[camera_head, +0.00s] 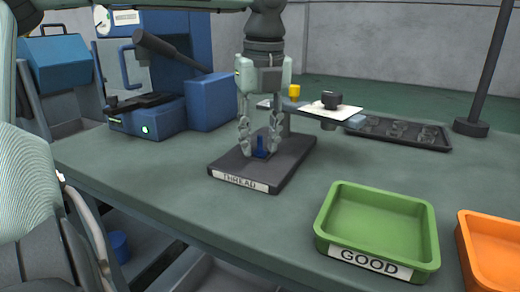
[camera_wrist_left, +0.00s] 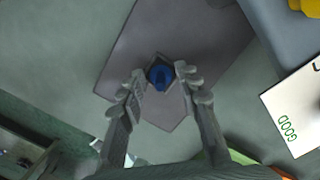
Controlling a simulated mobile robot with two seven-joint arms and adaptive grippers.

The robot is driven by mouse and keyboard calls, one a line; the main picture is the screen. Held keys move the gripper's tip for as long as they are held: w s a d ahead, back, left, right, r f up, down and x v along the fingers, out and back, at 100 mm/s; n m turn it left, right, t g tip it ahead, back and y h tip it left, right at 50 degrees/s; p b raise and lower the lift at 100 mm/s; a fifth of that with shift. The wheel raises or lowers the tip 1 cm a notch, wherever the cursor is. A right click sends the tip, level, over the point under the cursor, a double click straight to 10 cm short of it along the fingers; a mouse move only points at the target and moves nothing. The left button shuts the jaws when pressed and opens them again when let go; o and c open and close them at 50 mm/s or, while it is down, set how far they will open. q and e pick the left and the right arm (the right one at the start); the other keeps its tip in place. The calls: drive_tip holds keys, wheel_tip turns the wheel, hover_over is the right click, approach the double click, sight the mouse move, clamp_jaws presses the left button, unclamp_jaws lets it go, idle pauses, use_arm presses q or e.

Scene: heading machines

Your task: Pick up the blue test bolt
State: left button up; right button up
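My left gripper (camera_head: 260,148) points down over the block. Its two fingers are open, one on each side of the bolt. In the left wrist view a narrow gap shows between bolt and fingertips. Contact cannot be judged in the head view. The right gripper is not in view.
A green tray labelled GOOD (camera_head: 378,225) and an orange tray (camera_head: 490,250) are at the right front. A raised plate with a white card (camera_head: 325,112) stands just behind the block. A blue machine (camera_head: 170,80) is at the back left, and a dark tray (camera_head: 400,131) at the back right.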

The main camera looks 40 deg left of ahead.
use_arm(q)
clamp_jaws()
